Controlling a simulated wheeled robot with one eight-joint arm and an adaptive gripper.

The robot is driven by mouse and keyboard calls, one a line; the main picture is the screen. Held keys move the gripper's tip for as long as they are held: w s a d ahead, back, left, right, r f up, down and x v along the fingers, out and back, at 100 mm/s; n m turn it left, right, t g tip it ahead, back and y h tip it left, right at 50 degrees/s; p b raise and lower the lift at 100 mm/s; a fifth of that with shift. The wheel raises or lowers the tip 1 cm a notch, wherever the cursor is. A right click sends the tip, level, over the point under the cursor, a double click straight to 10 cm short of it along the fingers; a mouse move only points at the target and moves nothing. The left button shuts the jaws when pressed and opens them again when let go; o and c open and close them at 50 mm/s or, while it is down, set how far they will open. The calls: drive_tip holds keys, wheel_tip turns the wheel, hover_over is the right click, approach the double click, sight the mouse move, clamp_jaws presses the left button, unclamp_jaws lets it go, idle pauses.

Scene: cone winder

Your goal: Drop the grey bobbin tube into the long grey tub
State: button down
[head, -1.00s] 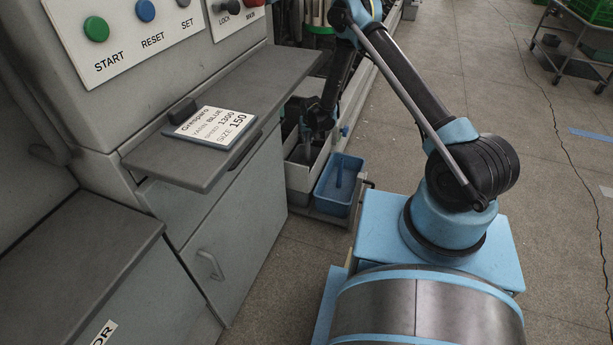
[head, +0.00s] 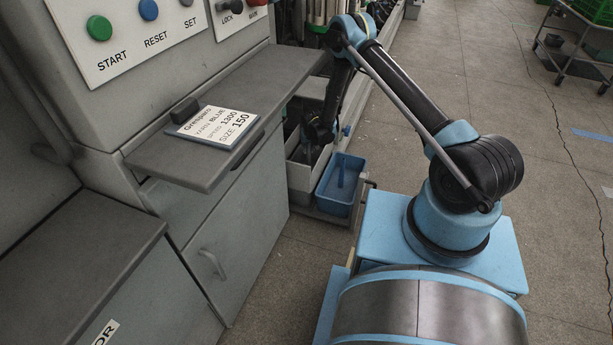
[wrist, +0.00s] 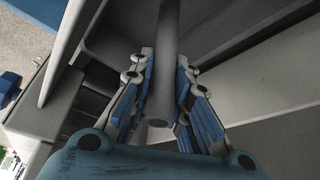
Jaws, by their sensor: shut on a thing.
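The grey bobbin tube (wrist: 160,100) lies between the blue-padded fingers of my gripper (wrist: 166,62) in the wrist view. The gripper is shut on it, and the tube's near end shows as a round opening. The long grey tub (head: 301,180) stands on the low shelf beside the machine in the head view. My gripper is over or partly inside this tub, and its fingers and the tube are mostly hidden there. The tub's pale wall also shows in the wrist view (wrist: 72,42), left of the tube. I cannot tell how far the tube is above the tub's floor.
A blue bin (head: 335,205) with a blue piece in it stands close to the right of the tub. The grey machine shelf (head: 240,85) with a label card (head: 216,125) overhangs at the left. Open floor (head: 480,80) lies to the right.

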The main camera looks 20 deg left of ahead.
drive_tip(key=c, duration=1.4)
unclamp_jaws()
drive_tip(key=shift+r, duration=0.1)
drive_tip(key=v, duration=1.1)
drive_tip(key=shift+s+r, duration=0.2)
drive_tip(key=shift+r, duration=0.1)
